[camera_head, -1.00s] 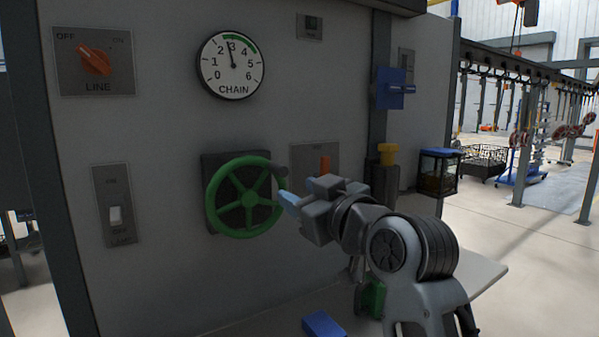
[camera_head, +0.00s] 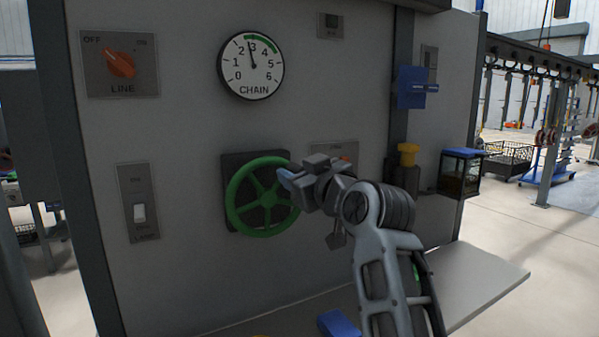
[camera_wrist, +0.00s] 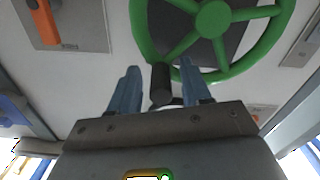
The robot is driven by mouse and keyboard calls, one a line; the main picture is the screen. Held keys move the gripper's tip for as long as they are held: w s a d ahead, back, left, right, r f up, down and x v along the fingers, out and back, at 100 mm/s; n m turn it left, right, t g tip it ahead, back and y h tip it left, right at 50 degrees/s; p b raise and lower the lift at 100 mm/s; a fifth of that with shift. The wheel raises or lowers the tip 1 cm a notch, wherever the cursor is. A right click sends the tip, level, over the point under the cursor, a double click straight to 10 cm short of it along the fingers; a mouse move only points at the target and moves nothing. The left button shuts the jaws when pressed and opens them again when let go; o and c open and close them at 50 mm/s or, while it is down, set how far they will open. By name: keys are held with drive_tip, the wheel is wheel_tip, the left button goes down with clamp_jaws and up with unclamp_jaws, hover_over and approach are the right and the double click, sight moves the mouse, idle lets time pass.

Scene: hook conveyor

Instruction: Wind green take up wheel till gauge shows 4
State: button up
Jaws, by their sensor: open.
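The green take up wheel (camera_head: 232,208) is mounted upright on a dark square plate on the grey panel. Above it, the round white CHAIN gauge (camera_head: 252,78) has its needle just left of the 3. My gripper (camera_head: 287,178) is at the wheel's upper right rim, with its blue fingers towards the wheel. In the wrist view the wheel (camera_wrist: 212,18) fills the top, and its dark handle knob (camera_wrist: 160,84) stands between the two spread fingers of my gripper (camera_wrist: 159,68). The fingers are open, apart from the knob as far as I can see.
An orange LINE switch (camera_head: 119,63) is at the upper left and a white lamp switch (camera_head: 139,212) at the lower left. A shelf (camera_head: 470,287) juts out below the panel with a blue block (camera_head: 338,324) on it. A yellow-topped post (camera_head: 408,154) stands right of my arm.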

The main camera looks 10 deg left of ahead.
drive_tip(key=shift+c, duration=0.5)
clamp_jaws()
